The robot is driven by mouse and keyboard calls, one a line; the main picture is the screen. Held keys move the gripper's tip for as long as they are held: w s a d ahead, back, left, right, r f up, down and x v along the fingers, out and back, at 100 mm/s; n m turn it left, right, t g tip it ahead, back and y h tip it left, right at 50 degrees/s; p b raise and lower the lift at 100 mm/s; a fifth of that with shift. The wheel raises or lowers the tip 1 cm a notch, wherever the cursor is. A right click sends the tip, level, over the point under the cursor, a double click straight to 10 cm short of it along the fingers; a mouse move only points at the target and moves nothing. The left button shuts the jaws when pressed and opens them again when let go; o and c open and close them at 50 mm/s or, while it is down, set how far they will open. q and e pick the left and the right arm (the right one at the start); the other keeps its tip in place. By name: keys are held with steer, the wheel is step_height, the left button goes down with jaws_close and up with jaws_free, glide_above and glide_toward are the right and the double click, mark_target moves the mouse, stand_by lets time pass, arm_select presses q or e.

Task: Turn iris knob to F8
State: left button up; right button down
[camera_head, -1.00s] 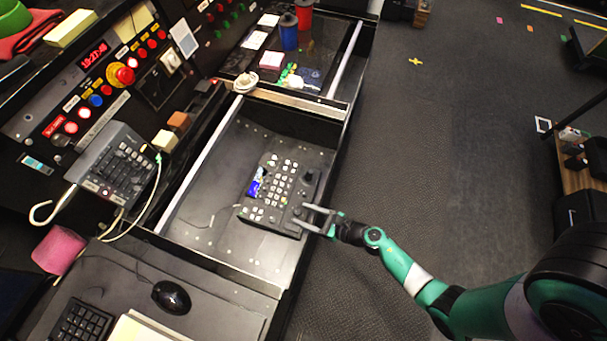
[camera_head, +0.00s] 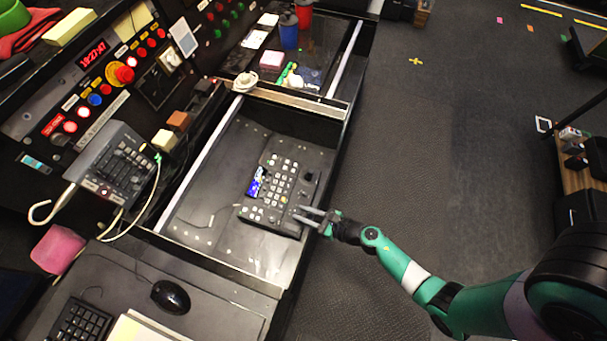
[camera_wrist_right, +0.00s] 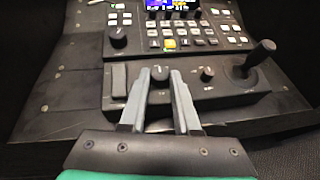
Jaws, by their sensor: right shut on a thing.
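The black control panel (camera_head: 270,208) lies in the recessed desk bay and fills much of the right wrist view (camera_wrist_right: 225,92). A small dark round knob with a light mark, the likely iris knob (camera_wrist_right: 160,72), is on its lower strip; its label and setting are too small to read. My right gripper (camera_head: 307,214) is at the panel's near right edge. In the wrist view its two grey fingers stand on either side of this knob, shut on it. The fingers hide part of the strip. My left gripper is not in view.
In the wrist view, a smaller knob (camera_wrist_right: 207,73) and an upright joystick (camera_wrist_right: 262,55) are right of the fingers. A larger knob (camera_wrist_right: 118,37) is at upper left, beyond a flat rocker (camera_wrist_right: 119,80). The bay floor (camera_head: 205,190) left of the panel is mostly bare.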

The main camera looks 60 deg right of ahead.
steer(key=shift+a, duration=0.15)
steer(key=shift+a+m+h, duration=0.2)
steer(key=shift+m+h, duration=0.75)
steer(key=shift+h, duration=0.05)
steer(key=shift+a+m+h, duration=0.2)
steer(key=shift+m+h, duration=0.75)
steer(key=shift+h, duration=0.05)
steer(key=shift+w+a+r+m+g+h, duration=0.1)
steer(key=shift+m+g+h, duration=0.25)
steer(key=shift+m+h, duration=0.45)
steer(key=shift+a+m+g+h, duration=0.1)
steer(key=shift+m+g+h, duration=0.25)
steer(key=shift+m+h, duration=0.4)
steer(key=shift+m, duration=0.25)
steer(key=shift+d, duration=0.1)
steer(key=c, duration=0.6)
jaws_free()
